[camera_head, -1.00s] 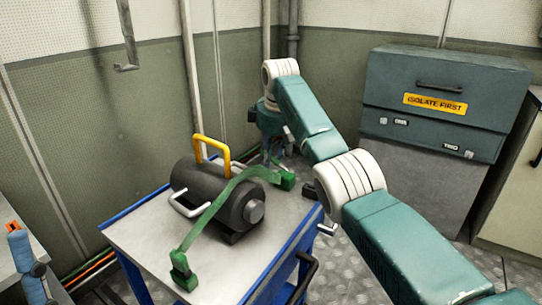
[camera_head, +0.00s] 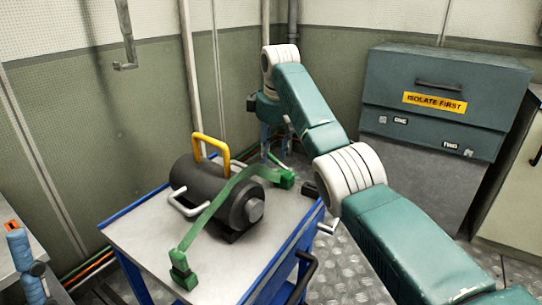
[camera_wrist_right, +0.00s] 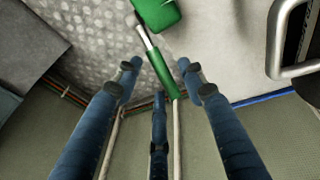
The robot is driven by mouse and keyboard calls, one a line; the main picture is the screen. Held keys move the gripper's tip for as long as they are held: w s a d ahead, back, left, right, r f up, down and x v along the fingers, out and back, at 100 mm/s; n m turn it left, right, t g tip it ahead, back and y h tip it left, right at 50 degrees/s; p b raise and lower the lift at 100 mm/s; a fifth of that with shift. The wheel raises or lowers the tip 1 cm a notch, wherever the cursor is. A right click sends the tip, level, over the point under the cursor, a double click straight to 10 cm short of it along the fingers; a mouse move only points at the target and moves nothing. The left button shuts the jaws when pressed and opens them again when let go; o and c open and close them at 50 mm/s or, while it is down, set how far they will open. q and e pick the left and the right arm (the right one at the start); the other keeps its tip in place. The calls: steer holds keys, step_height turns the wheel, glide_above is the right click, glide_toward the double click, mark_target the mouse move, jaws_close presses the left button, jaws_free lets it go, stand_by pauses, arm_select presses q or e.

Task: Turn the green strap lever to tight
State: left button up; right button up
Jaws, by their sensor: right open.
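A green strap (camera_head: 213,208) runs over a dark cylinder (camera_head: 212,190) on a trolley, with a green buckle at the near end (camera_head: 182,276) and another at the far end (camera_head: 284,178). The green lever (camera_head: 276,160) with a pale shaft sits by the far buckle. The wrist view shows the lever (camera_wrist_right: 163,72) below the buckle (camera_wrist_right: 157,12). My right gripper (camera_head: 275,145) is open above the lever. Its blue fingers (camera_wrist_right: 158,78) are spread around the lever's end; contact is unclear. Part of my left gripper (camera_head: 20,248) appears to show at the left edge.
The blue-edged trolley (camera_head: 135,241) carries the cylinder, which has a yellow handle (camera_head: 211,147) and pale side handles. A teal box (camera_head: 440,75) marked "ISOLATE FIRST" stands at the back right. Pipes run up the wall behind my right gripper.

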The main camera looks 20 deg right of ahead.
steer(key=v, duration=0.9)
